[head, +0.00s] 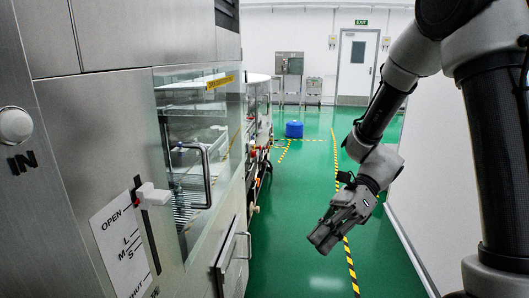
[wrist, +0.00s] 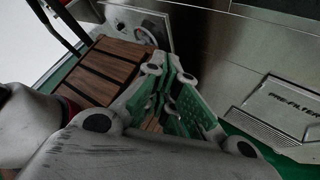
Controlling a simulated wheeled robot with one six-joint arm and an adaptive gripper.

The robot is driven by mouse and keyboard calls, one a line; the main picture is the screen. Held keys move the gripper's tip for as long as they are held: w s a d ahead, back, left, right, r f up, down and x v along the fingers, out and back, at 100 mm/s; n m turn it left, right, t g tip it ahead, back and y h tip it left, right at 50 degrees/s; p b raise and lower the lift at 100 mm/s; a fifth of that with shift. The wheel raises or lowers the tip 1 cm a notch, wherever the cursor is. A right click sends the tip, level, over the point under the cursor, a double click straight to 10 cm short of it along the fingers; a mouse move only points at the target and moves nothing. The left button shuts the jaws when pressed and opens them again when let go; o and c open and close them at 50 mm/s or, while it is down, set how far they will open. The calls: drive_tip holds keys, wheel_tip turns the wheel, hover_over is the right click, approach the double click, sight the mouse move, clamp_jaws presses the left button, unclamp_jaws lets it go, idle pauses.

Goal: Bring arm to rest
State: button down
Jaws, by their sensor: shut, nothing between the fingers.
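My gripper (head: 324,236) is at the end of my arm in the head view, to the right of the steel washer (head: 110,60) and apart from it. It hangs over the green floor (head: 285,225), pointing down and to the left. Its fingers are shut with nothing between them. In the wrist view my gripper (wrist: 178,118) fills the middle, and its fingers come together with no object held. My arm comes down from the upper right in the head view, bent at the elbow.
The washer has a glass window with a handle (head: 204,176) and a slider marked OPEN (head: 152,196). A blue object (head: 294,129) stands on the floor farther back. A white wall (head: 435,180) is at the right. The wrist view shows wooden slats (wrist: 105,70) and a PRE-FILTER panel (wrist: 290,110).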

drive_tip(key=s+d+r+n+t+h, duration=0.25)
drive_tip(key=d+n+t+h, duration=0.35)
drive_tip(key=d+n, duration=0.9)
drive_tip(key=s+d+r+n+t+h, duration=0.1)
drive_tip(key=d+r+t+h, duration=0.3)
drive_tip(key=d+r, duration=0.5)
drive_tip(key=shift+s+r+n+t, duration=0.4)
drive_tip(key=shift+s+t, duration=0.5)
